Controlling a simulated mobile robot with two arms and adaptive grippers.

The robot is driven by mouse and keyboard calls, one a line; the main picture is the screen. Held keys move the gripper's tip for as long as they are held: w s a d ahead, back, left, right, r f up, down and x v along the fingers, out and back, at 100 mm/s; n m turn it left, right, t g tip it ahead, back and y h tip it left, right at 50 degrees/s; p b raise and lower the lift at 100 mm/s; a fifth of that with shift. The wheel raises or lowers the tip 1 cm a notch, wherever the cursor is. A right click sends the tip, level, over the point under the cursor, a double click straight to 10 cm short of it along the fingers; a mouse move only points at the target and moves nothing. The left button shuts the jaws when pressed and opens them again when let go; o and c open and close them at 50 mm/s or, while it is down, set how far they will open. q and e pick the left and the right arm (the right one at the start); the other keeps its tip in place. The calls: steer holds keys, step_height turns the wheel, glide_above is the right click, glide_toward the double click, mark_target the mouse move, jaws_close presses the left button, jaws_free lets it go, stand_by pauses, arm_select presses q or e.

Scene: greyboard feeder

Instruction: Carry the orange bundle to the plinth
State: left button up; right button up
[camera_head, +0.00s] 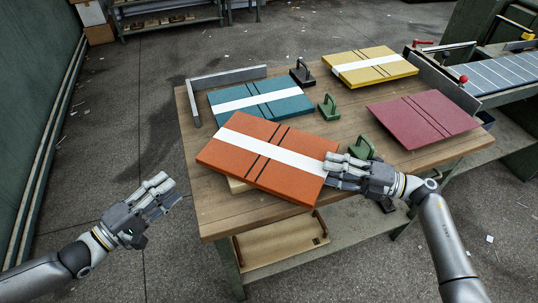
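The orange bundle (225,153) is a flat stack with a white band and two dark lines. It lies near the front of the wooden table, with a pale wooden block (238,186) showing under its left edge. I cannot tell if this block is the plinth. My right gripper (328,171) is at the bundle's right edge, with fingers overlapping that edge; whether they clamp it is unclear. My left gripper (170,190) is away from the table at the left, with its fingers extended and nothing seen in it.
On the table (220,224) lie a teal bundle (228,96), a yellow bundle (378,57) and a maroon bundle (420,116). A black handled block (302,74) and green ones (328,107) stand between them. A grey angle fence (228,77) edges the back left.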

steer(key=shift+d, duration=0.3)
arm_select(q)
steer(key=shift+s+a, duration=0.25)
steer(key=shift+s, duration=0.1)
arm_select(e)
steer(key=v, duration=1.1)
steer(key=shift+s+d, duration=0.15)
steer(key=shift+f, duration=0.1)
